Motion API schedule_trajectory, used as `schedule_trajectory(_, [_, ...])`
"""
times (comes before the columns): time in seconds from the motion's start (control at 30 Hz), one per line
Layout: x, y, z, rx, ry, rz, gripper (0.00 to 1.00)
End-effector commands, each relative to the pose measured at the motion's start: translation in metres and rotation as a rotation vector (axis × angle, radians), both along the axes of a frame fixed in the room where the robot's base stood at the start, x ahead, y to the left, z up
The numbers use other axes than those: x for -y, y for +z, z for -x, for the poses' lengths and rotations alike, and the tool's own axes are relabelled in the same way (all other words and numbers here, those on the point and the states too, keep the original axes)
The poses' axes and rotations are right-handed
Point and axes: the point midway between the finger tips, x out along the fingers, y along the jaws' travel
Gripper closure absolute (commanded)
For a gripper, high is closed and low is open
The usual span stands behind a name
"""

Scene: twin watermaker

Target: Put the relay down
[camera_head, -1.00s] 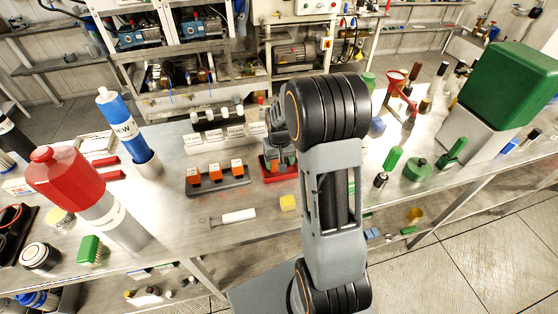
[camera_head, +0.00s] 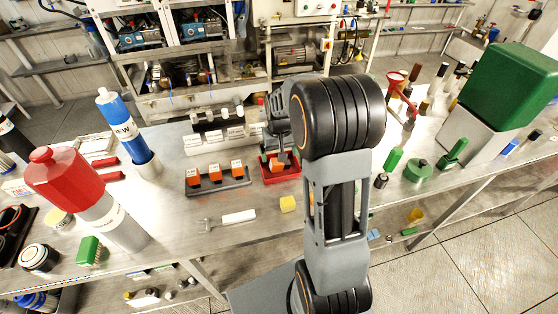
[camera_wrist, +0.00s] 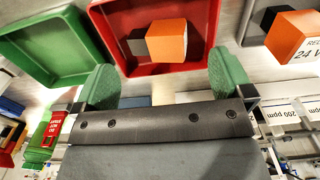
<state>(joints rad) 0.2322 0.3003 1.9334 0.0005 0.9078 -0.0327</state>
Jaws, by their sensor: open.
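An orange relay (camera_wrist: 167,41) lies in a red tray (camera_wrist: 112,32) in the wrist view, with a dark patch beside it. It looks slightly turned against the tray walls. My gripper (camera_wrist: 166,78) is open, its two green fingertips wide apart at the near side of the tray, with nothing between them. In the head view the red tray (camera_head: 294,178) stands on the bench with the orange relay (camera_head: 277,165) in it, right of a dark base (camera_head: 236,184) that carries three orange relays. My wrist and arm partly hide the tray there.
A green tray (camera_wrist: 50,72) adjoins the red one in the wrist view. White labelled blocks (camera_head: 228,138) stand behind. A red bottle (camera_head: 70,178) and a blue bottle (camera_head: 122,125) stand left.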

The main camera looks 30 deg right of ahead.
Motion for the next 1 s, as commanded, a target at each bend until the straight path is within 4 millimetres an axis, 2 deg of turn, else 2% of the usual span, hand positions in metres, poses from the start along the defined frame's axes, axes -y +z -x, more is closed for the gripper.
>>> schedule_trajectory(0.03, [0.0, 0.011, -0.001, 0.005, 0.0, 0.001, 0.02])
schedule_trajectory(0.2, [0.0, 0.042, -0.001, 0.004, 0.0, 0.001, 0.02])
schedule_trajectory(0.47, [-0.001, 0.07, 0.001, 0.003, 0.001, 0.001, 0.02])
schedule_trajectory(0.57, [-0.009, 0.082, 0.01, 0.024, 0.014, 0.005, 0.02])
schedule_trajectory(0.67, [-0.027, 0.096, 0.032, 0.071, 0.045, 0.014, 0.02])
schedule_trajectory(0.8, [-0.056, 0.11, 0.075, 0.159, 0.1, 0.026, 0.02])
schedule_trajectory(1.0, [-0.083, 0.109, 0.129, 0.264, 0.166, 0.032, 0.02])
